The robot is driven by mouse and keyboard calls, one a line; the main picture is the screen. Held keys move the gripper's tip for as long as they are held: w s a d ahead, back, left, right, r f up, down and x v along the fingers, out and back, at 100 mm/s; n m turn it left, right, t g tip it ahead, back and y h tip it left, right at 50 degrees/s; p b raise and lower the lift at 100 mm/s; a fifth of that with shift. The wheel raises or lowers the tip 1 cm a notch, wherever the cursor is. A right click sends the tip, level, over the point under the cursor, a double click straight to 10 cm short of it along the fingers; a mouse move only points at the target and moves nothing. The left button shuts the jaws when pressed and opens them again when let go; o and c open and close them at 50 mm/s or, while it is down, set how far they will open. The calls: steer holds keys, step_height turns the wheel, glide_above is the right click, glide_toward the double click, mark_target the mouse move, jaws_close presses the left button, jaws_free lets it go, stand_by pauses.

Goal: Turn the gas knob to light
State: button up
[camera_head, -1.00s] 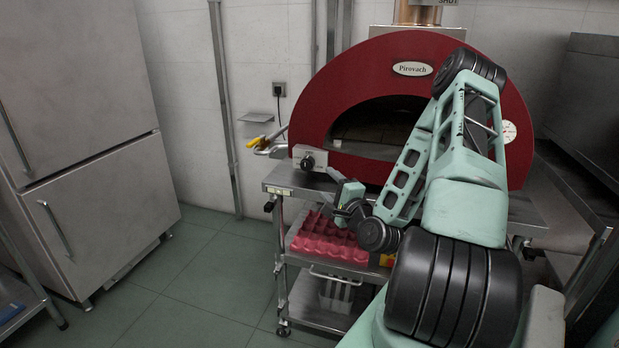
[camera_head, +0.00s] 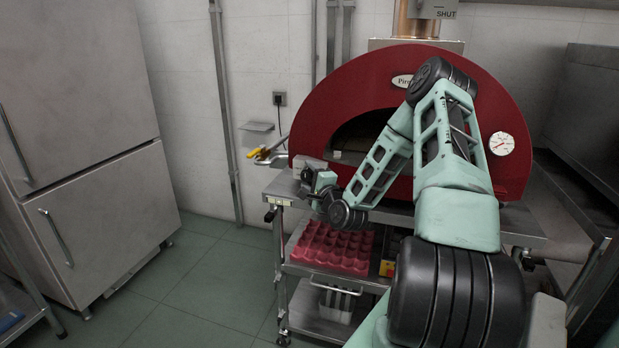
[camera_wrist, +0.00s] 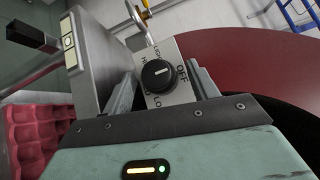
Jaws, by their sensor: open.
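The gas knob (camera_wrist: 158,76) is a round black dial with a white mark, on a grey metal control panel with lettering such as OFF and LO. In the wrist view it shows between the two fingers of my gripper (camera_wrist: 162,88), which are apart. I cannot tell whether either finger touches it. In the head view my gripper (camera_head: 308,178) is at the control box (camera_head: 304,163) left of the red oven (camera_head: 345,90), and my arm hides the knob.
A steel cart carries the oven, with a red moulded tray (camera_head: 330,248) on its lower shelf. A yellow-handled valve (camera_head: 256,151) sits on the pipe left of the box. A steel fridge (camera_head: 80,130) stands at the left. The floor between (camera_head: 195,265) is clear.

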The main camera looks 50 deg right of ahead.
steer(key=c, duration=1)
steer(key=shift+r+y+p, duration=0.1)
steer(key=shift+y+p, duration=0.2)
steer(key=shift+p, duration=0.05)
steer(key=n+g+p, duration=0.2)
steer(key=shift+r+p, duration=0.3)
steer(key=shift+p, duration=0.1)
steer(key=n+g+p, duration=0.2)
steer(key=g+p, duration=0.1)
steer(key=shift+w+a+r+n+y+p, duration=0.1)
steer(key=shift+n+y+p, duration=0.2)
steer(key=shift+n, duration=0.1)
steer(key=n+g+p, duration=0.2)
steer(key=g+p, duration=0.1)
steer(key=g, duration=0.1)
steer(key=shift+w+a+r, duration=0.1)
steer(key=shift+w, duration=0.05)
steer(key=shift+n+g+h+p, duration=0.6)
steer(key=shift+n+g+p, duration=0.2)
steer(key=shift+g+p, duration=0.35)
steer(key=shift+g, duration=0.25)
